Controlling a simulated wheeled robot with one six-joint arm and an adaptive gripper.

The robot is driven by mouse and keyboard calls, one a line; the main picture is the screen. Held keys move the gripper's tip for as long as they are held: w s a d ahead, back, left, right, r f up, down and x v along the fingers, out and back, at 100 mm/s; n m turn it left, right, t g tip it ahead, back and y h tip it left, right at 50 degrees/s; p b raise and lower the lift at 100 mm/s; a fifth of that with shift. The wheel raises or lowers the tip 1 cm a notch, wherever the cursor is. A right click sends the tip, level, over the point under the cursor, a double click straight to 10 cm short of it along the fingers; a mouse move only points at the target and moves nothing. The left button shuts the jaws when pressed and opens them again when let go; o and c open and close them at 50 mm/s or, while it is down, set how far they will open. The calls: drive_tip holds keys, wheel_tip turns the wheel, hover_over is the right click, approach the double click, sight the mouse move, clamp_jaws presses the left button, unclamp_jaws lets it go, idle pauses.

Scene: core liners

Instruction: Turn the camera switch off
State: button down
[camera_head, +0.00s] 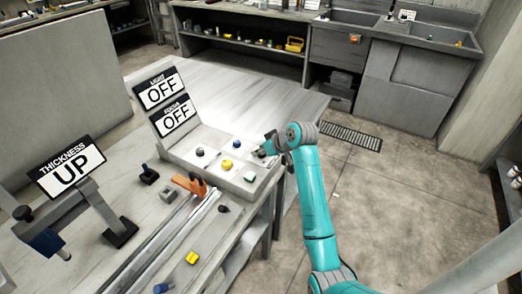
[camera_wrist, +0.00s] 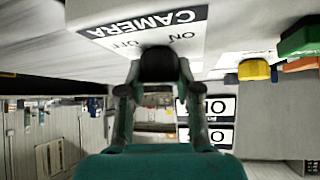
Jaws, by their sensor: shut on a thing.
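The camera switch is a black knob (camera_wrist: 158,63) on a white plate labelled CAMERA (camera_wrist: 150,22), with ON and OFF marks, upside down in the wrist view. My gripper (camera_wrist: 158,82) has a finger on each side of the knob and is shut on it. Which mark the knob points to cannot be told. In the head view my gripper (camera_head: 268,148) is at the right side of the grey control panel (camera_head: 228,182), where my arm and fingers largely hide the switch.
On the panel are a yellow knob (camera_head: 227,164) and a green button (camera_head: 250,176). Behind it stand LIGHT OFF (camera_head: 160,89) and FOCUS OFF (camera_head: 175,117) signs. A THICKNESS UP sign (camera_head: 68,167) stands left. An orange clamp (camera_head: 190,184) lies in front of the panel. Open floor lies right.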

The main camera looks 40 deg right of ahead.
drive_tip(key=c, duration=0.8)
unclamp_jaws()
drive_tip(key=v, duration=1.2)
